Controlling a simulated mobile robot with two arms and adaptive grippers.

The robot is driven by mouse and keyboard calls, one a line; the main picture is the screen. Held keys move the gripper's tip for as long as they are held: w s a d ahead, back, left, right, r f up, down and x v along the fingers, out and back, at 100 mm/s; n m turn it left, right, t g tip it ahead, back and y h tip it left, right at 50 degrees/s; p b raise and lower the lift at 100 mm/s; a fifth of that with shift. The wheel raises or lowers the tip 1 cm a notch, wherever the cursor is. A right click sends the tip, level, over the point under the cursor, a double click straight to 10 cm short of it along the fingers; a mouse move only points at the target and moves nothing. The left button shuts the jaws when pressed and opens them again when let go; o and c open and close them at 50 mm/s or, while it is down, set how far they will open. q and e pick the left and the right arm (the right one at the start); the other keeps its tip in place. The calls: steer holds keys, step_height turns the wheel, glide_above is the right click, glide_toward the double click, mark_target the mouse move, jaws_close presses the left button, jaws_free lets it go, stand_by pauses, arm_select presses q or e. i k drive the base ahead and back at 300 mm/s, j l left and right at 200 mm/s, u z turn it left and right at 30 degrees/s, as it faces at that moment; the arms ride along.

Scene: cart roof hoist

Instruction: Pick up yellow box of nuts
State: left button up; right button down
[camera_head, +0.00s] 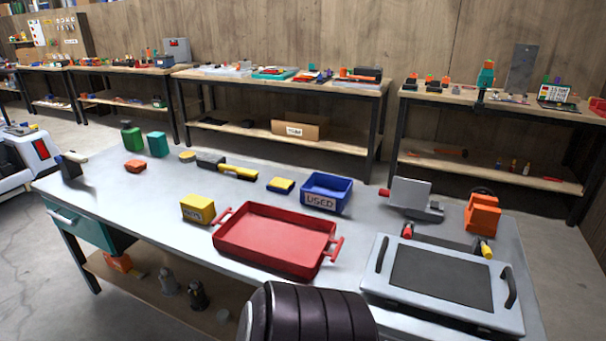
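A yellow box (198,209) with dark lettering on its front stands upright on the grey workbench (130,200). It is just left of a red tray (275,238) with handles, close to the tray's left handle. The lettering is too small to read for certain. Nothing covers the box, and nothing is holding it. Neither of my grippers shows in the head view.
A blue bin (326,193) labelled "USED" stands behind the red tray. A grey case (440,283) with a dark panel lies at the right. Orange, green and teal items stand farther back. The bench's left front is mostly clear. A dark ribbed rounded object (310,315) fills the bottom middle.

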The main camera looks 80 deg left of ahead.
mark_target(202, 210)
steer(key=u, duration=3.5)
steer(key=i+j+z, duration=0.3)
steer(key=j+z, duration=0.15)
